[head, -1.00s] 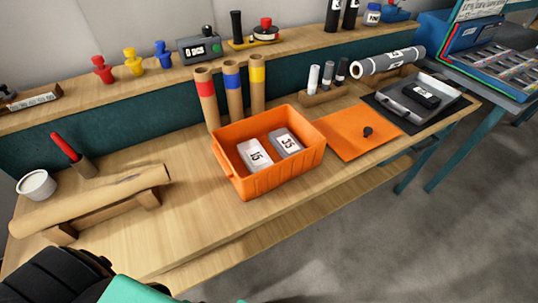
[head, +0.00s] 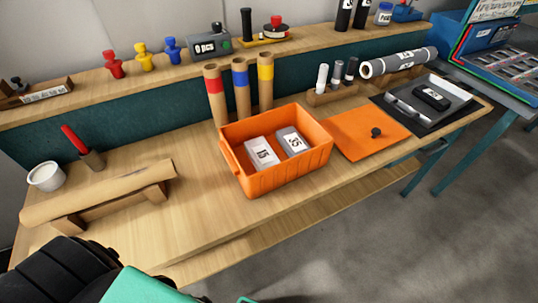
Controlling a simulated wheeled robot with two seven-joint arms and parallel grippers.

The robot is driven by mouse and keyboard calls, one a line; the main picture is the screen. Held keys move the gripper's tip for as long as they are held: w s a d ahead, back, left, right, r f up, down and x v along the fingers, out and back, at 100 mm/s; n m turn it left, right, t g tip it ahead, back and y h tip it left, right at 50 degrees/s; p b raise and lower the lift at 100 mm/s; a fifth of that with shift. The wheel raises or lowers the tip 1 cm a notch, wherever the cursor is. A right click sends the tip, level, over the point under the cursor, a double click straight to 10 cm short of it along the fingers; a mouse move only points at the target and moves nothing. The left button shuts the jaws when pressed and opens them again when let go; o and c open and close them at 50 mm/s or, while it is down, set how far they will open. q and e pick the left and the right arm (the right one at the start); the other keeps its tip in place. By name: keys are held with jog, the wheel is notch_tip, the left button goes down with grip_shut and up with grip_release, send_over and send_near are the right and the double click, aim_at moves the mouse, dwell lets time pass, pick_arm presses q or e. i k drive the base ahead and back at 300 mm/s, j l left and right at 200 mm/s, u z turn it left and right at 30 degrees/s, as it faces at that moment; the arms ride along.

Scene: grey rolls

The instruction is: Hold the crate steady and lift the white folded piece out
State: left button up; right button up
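An orange crate (head: 285,179) stands upright and open on the wooden bench. Inside it, on the left, lies a white folded piece (head: 262,154) with a label reading 15. Beside it, on the right, lies a greyer piece (head: 293,142) with a label reading 35. Part of my arm, black and teal, shows at the lower left edge, away from the crate. Neither gripper's fingers show in the head view, and nothing touches the crate.
A brown roll on a stand (head: 100,193) lies at the left. A grey tray (head: 425,102) is at the far right. Bench between roll and crate is clear.

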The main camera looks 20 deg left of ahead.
aim_at(262, 156)
jog(key=k+j, duration=0.15)
jog(key=j, duration=0.2)
jog(key=k+j+z, duration=0.15)
jog(key=j, duration=0.25)
jog(key=k+j, duration=0.2)
jog(key=j, duration=0.15)
jog(key=z, duration=0.05)
